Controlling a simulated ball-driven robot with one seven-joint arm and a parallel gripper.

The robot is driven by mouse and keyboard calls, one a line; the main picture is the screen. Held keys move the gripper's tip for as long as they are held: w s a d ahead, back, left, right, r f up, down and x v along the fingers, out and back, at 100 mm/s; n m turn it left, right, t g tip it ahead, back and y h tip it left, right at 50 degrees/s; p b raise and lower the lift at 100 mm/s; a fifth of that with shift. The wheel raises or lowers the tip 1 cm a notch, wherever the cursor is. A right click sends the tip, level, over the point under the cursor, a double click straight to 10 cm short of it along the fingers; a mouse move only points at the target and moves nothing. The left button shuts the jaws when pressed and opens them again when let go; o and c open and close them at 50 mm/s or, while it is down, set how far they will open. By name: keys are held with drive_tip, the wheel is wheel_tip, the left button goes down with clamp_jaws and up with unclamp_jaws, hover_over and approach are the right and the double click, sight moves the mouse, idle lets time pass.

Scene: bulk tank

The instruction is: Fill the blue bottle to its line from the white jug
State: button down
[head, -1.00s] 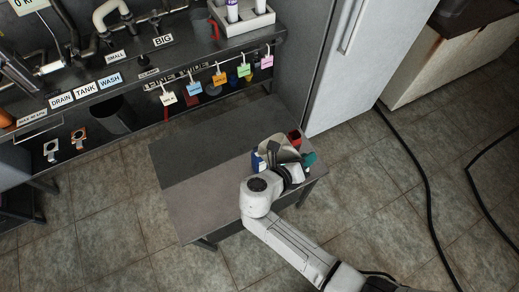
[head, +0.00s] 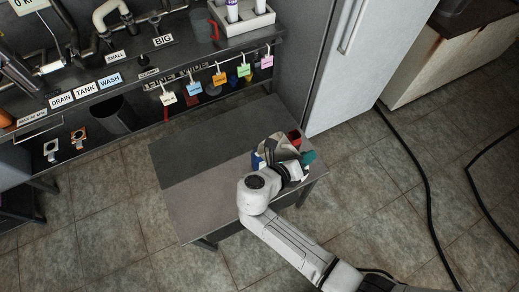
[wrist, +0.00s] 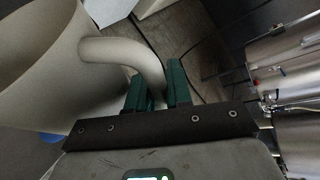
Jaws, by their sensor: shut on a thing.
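The white jug (head: 280,147) is over the right part of the low table, partly hidden by my wrist. In the wrist view the jug (wrist: 38,60) fills the left side, its curved handle between my green fingers. My gripper (wrist: 158,88) is shut on that handle; one green finger shows in the head view (head: 308,157). The blue bottle (head: 257,161) shows only as a small blue patch left of and below the jug; its line is hidden. I cannot tell whether liquid is flowing or how full either vessel is.
A red-and-dark object (head: 295,137) stands behind the jug at the table's right edge. The left of the table (head: 200,170) is clear. A shelf bench (head: 190,75) with hanging coloured tags stands behind. Black hoses (head: 425,170) lie on the floor at right.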

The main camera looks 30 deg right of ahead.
drive_tip(key=shift+w+r, duration=0.15)
drive_tip(key=shift+r, duration=0.3)
idle(0.5)
drive_tip(key=shift+w+a+r+n+g+h+p, duration=0.15)
drive_tip(key=shift+w+r+n+p, duration=0.15)
drive_tip(key=shift+p, duration=0.45)
drive_tip(key=shift+w+a+r+n+g+h+p, duration=0.1)
drive_tip(key=shift+r+n+g+h+p, duration=0.1)
drive_tip(key=shift+r+p, duration=0.35)
idle(0.8)
drive_tip(key=shift+s+f, duration=0.1)
drive_tip(key=shift+f, duration=0.2)
idle(1.1)
